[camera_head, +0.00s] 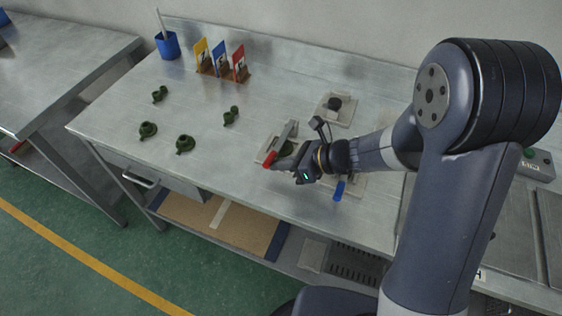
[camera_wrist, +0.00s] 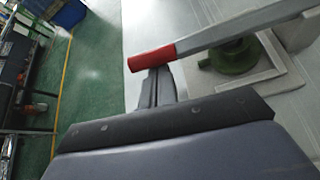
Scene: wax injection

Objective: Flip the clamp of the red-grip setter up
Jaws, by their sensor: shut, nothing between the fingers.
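The red-grip setter's clamp is a grey metal lever with a red grip (camera_head: 268,160). The lever runs from the grip up and to the right in the head view; the red grip also shows in the wrist view (camera_wrist: 152,59). A green part (camera_wrist: 234,57) sits on the setter's pale base (camera_wrist: 270,83) beneath the lever. My gripper (camera_head: 283,163) is shut, with its fingertips close beside the red grip. In the wrist view the fingers (camera_wrist: 155,84) end just under the grip; whether they touch it I cannot tell. My arm hides part of the setter area.
A blue-grip setter (camera_head: 340,189) stands to the right, partly behind my gripper. Another fixture with a black knob (camera_head: 334,103) stands behind. Several loose green parts (camera_head: 185,144) lie on the left of the table. Yellow, blue and red cards (camera_head: 220,60) and a blue cup (camera_head: 168,45) stand at the back.

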